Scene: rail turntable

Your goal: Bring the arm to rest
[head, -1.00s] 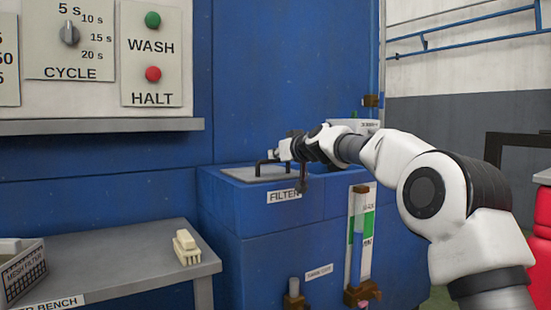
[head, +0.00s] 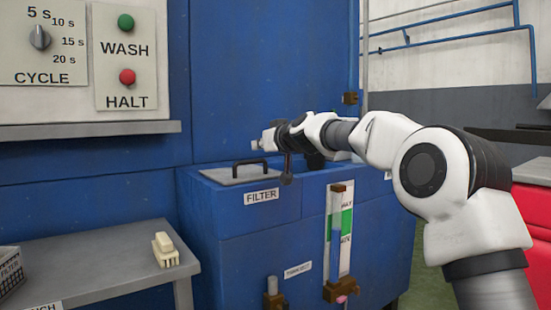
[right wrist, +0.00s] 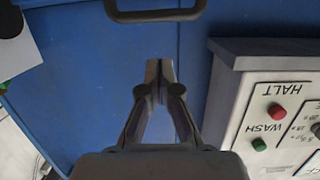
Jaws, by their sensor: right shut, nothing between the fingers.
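My right arm reaches in from the right in the head view. My right gripper (head: 287,168) hangs just right of the black handle (head: 250,168) on the grey filter lid (head: 228,176). In the right wrist view the right gripper (right wrist: 160,70) is shut with nothing between its fingertips. The handle also shows in the right wrist view (right wrist: 155,15), beyond the fingertips and apart from them. The lid lies on the blue tank (head: 240,222) marked FILTER. My left gripper is not in view.
A grey bench (head: 110,258) at lower left holds a cream brush-like block (head: 165,250) and a mesh filter box (head: 10,272). A panel with a green WASH button (head: 126,22) and a red HALT button (head: 127,76) is above. A level gauge (head: 340,235) stands on the tank's front.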

